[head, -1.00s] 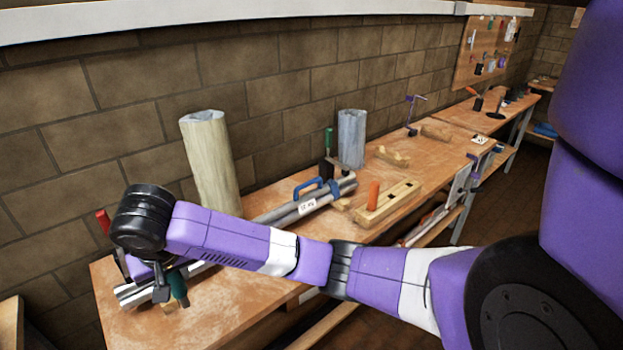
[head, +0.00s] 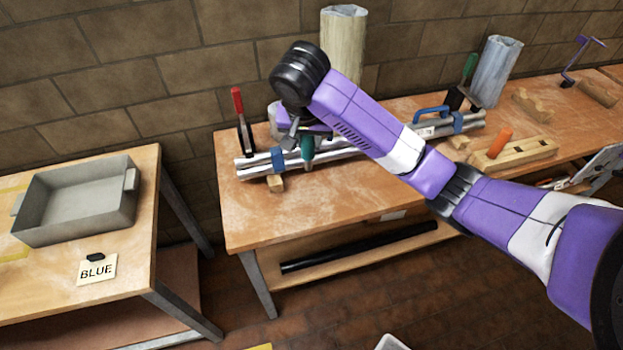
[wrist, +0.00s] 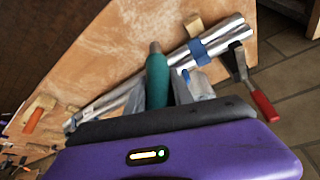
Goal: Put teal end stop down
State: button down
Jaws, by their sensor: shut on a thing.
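The teal end stop (head: 307,149) is a teal, rounded piece with a narrower grey tip. My gripper (head: 299,138) is shut on it and holds it over the left part of the workbench, in front of the metal tubes. In the wrist view the teal end stop (wrist: 156,78) points away from the camera between the fingers of my gripper (wrist: 160,92). The silver tubes (head: 262,163) lie bundled on the bench with blue bands around them. I cannot tell whether the end stop touches the tubes or the bench.
A red-handled clamp (head: 241,118) stands at the tubes' left end. Tall rolls (head: 343,43) stand behind. A separate table at left holds a grey tray (head: 75,205) and a BLUE card (head: 97,270). A gap of floor separates the two tables. The bench front (head: 270,215) is clear.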

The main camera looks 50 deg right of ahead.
aim_at(308, 170)
notch_tip(308, 170, down, 11)
jog(key=b, duration=0.9)
jog(key=shift+f+b, duration=0.6)
jog(key=shift+f, duration=1.1)
jog(key=shift+f, duration=0.2)
jog(key=c, duration=1.1)
grip_release()
